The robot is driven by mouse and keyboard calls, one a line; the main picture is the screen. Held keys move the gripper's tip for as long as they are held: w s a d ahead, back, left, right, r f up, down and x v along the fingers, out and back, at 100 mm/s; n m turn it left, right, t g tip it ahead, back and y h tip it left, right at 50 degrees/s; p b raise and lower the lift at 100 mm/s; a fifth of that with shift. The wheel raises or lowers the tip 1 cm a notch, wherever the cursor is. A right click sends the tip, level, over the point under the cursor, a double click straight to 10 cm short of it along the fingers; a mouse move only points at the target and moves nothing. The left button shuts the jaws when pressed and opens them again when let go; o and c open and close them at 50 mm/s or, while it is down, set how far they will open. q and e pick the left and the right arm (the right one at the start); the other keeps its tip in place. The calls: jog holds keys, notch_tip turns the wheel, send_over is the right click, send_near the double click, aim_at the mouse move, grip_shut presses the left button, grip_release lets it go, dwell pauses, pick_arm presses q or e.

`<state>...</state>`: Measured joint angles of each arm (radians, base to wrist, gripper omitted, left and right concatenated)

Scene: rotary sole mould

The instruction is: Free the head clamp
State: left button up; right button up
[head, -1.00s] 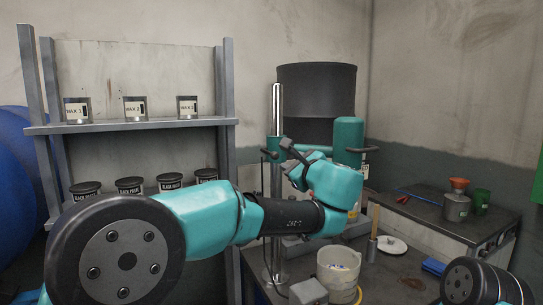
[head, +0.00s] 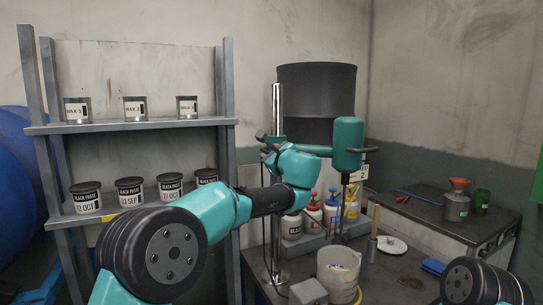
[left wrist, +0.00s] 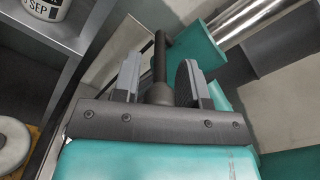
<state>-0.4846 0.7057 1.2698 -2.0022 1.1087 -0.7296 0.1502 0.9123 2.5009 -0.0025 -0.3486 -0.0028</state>
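The mixer's teal head (head: 348,140) hangs from a bracket on an upright steel column (head: 277,100). In the left wrist view the column (left wrist: 245,22) crosses the upper right, beside the teal clamp body (left wrist: 198,48). A dark clamp lever (left wrist: 160,58) stands between the fingers of my left gripper (left wrist: 158,80). The fingers are open, with gaps visible on both sides of the lever. In the head view my left gripper (head: 268,141) is at the column's clamp and mostly hides it. My right gripper is out of view.
A shelf (head: 130,127) with wax tins and black paste tubs stands left of the column. Several pump bottles (head: 331,210), a white bucket (head: 338,270) and a wood-handled tool (head: 374,235) stand on the bench below. A large dark drum (head: 316,95) is behind.

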pick_arm(q)
grip_shut()
dwell(0.3)
jog(key=shift+r, duration=0.1)
jog(key=shift+w+a+r+g+h, duration=0.15)
jog(key=shift+r+g+h, duration=0.45)
jog(key=shift+r+g, duration=0.55)
jog(key=shift+w+a+r+g+h, duration=0.15)
jog(key=shift+w+r+g+h, duration=0.15)
jog(key=shift+r+g+h, duration=0.55)
jog(key=shift+f+g, duration=0.15)
jog(key=shift+g, duration=0.35)
grip_release()
